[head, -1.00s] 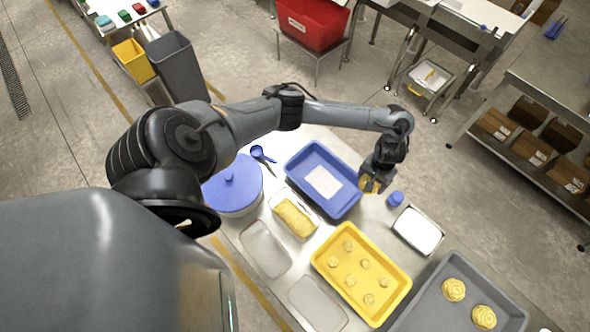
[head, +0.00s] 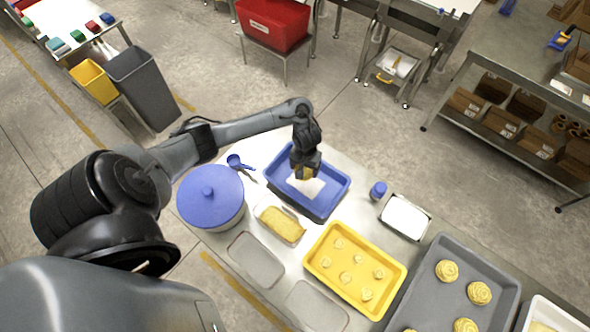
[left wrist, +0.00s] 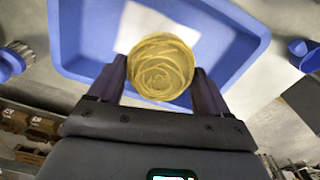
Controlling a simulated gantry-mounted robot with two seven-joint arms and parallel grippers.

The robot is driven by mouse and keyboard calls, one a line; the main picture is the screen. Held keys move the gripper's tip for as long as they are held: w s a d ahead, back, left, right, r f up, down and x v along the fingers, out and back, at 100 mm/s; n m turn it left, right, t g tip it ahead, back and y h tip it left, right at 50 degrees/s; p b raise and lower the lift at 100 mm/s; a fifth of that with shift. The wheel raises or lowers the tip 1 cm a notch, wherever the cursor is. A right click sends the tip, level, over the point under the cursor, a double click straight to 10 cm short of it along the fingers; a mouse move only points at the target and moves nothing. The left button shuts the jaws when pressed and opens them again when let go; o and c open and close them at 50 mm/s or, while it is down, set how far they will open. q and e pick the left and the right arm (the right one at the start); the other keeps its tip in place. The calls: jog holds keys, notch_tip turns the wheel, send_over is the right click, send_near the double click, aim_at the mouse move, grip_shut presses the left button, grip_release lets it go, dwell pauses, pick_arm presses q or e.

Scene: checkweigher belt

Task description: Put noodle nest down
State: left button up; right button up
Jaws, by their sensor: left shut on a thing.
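My left gripper (head: 304,172) is shut on a round yellow noodle nest (left wrist: 160,67), which sits between its two fingers in the left wrist view. In the head view the gripper hangs over the blue tray (head: 330,206) and hides most of the nest. A white sheet (head: 312,188) lies on the tray floor, partly hidden by the gripper. The blue tray also shows in the left wrist view (left wrist: 235,50), behind the nest. I cannot tell whether the nest touches the sheet. My right gripper is not in view.
A yellow tray (head: 318,262) with several small nests stands in front of the blue tray. A grey tray (head: 432,275) with larger nests is at right.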

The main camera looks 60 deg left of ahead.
pick_arm(q)
jog(key=a+f, duration=0.1)
jog(key=a, duration=0.1)
jog(key=a+f, duration=0.1)
jog(key=s+a+f+b, duration=0.1)
jog(key=a, duration=0.1)
jog(key=shift+s+a+f, duration=0.1)
jog(key=shift+a+f, duration=0.1)
jog(key=shift+a, duration=0.15)
jog(key=shift+f+b, duration=0.4)
jog(key=shift+f, duration=1.5)
jog(key=shift+f, duration=0.1)
jog(key=shift+f, duration=0.5)
jog(key=o, duration=1)
jog(key=shift+o, duration=0.2)
jog(key=shift+r, duration=0.1)
